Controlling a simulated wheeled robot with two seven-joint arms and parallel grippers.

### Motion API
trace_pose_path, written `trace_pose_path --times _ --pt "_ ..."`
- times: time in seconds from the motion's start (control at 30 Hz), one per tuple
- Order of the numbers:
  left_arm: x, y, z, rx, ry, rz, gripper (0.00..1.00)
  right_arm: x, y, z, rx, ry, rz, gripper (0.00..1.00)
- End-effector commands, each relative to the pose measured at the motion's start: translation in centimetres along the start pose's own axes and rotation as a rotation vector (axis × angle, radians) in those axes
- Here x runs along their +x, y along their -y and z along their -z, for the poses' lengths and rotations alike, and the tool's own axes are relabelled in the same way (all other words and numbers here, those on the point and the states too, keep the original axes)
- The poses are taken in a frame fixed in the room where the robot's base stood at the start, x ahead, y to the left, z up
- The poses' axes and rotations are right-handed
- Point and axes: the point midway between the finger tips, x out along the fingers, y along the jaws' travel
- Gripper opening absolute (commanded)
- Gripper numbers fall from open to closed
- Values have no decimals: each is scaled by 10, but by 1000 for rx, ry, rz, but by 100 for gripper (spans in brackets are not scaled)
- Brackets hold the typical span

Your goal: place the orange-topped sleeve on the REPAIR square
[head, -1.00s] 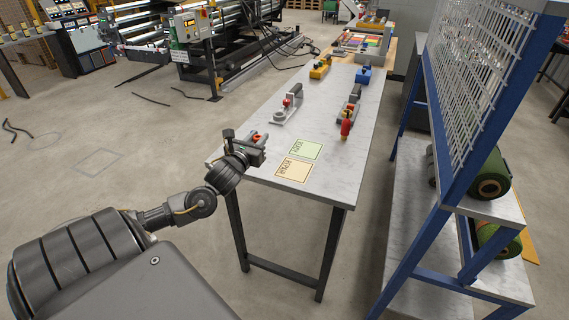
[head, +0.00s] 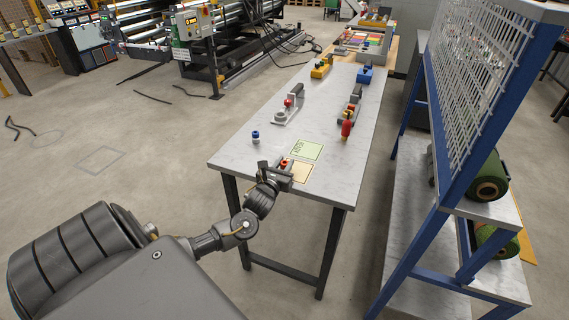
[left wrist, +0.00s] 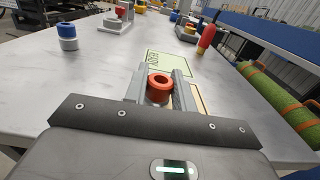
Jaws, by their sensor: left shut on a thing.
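The orange-topped sleeve (left wrist: 160,88) is between the fingers of my left gripper (head: 284,168), which is shut on it. In the head view the sleeve (head: 283,163) shows as a small orange spot at the table's near end. The gripper is over or just beside the tan square (head: 301,172), taken as the REPAIR square, and hides part of it; its lettering cannot be read. Whether the sleeve touches the table cannot be told. The green square (head: 307,150) lies just beyond. My right gripper is not in view.
A blue-topped sleeve (head: 255,137) stands on the table (head: 240,155) to the left. A red-ended tool (head: 347,130) and a clamp with a red knob (head: 289,108) are farther back. A blue rack (head: 425,200) with green rolls stands at the right.

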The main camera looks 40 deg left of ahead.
Motion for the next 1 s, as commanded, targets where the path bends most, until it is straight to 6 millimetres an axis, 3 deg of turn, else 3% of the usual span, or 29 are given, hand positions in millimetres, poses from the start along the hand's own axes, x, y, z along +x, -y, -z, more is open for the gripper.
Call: trace_pose_path --times 0.33,0.37,0.5,0.83,1.0 --pt "0 0 3 0 0 0 2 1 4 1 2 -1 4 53" --pt "0 0 3 0 0 0 29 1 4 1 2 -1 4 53" --pt "0 0 3 0 0 0 47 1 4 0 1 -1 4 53" --pt "0 0 0 0 1 0 47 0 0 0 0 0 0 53" --pt "-24 0 3 1 -3 2 47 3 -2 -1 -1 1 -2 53"
